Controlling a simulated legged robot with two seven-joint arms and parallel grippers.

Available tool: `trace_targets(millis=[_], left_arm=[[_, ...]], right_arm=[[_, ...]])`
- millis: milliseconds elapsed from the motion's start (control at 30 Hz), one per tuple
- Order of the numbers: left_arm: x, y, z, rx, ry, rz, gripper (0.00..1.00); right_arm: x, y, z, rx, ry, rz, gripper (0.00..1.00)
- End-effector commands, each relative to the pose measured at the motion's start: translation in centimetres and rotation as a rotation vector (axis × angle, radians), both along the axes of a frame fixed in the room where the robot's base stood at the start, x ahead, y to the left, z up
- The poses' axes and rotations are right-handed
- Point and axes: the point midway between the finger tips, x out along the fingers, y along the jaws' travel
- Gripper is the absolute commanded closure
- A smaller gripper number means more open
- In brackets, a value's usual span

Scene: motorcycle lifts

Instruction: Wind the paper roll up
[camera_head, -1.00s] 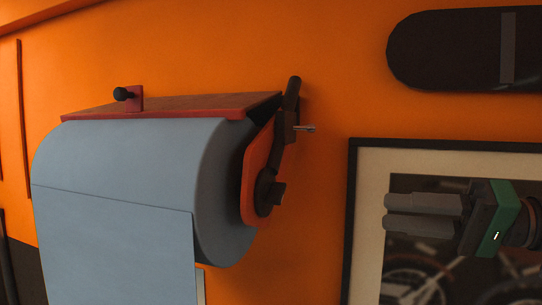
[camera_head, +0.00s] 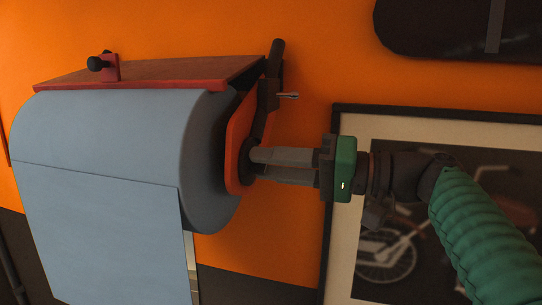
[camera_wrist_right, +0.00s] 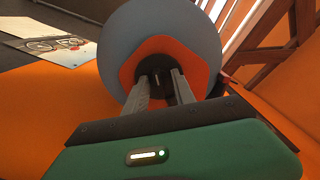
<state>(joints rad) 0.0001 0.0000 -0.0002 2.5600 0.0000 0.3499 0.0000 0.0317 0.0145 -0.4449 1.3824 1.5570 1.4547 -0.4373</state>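A large blue-grey paper roll (camera_head: 110,130) hangs in a wall holder with a red-brown top plate (camera_head: 150,76) and an orange side plate (camera_head: 237,135). A sheet (camera_head: 105,225) hangs from its front. A black crank (camera_head: 270,90) with a small metal pin rises on the right side. My right gripper (camera_head: 254,165) points left at the crank's lower hub. In the right wrist view its two fingers (camera_wrist_right: 158,85) stand apart, on either side of the dark hub (camera_wrist_right: 155,68); I cannot tell whether they touch it. My left gripper is out of view.
A framed motorcycle picture (camera_head: 335,130) hangs on the orange wall behind my right arm. A dark rounded board (camera_head: 440,30) hangs above it. A black knob (camera_head: 97,63) stands on the holder's top plate.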

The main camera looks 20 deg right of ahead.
Motion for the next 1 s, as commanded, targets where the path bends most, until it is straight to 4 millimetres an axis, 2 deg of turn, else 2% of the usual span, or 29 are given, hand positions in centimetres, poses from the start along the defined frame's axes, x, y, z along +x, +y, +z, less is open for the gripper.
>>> trace_targets(millis=[200,433,1000], left_arm=[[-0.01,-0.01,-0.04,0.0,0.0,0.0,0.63],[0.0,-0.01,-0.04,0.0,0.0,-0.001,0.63],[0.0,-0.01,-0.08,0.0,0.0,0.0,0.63]], right_arm=[[0.0,-0.05,-0.08,0.0,0.0,-0.001,0.69],[-0.03,-0.01,-0.08,0.0,0.0,-0.001,0.99],[0.09,0.07,-0.42,-0.003,0.007,0.003,1.0]])
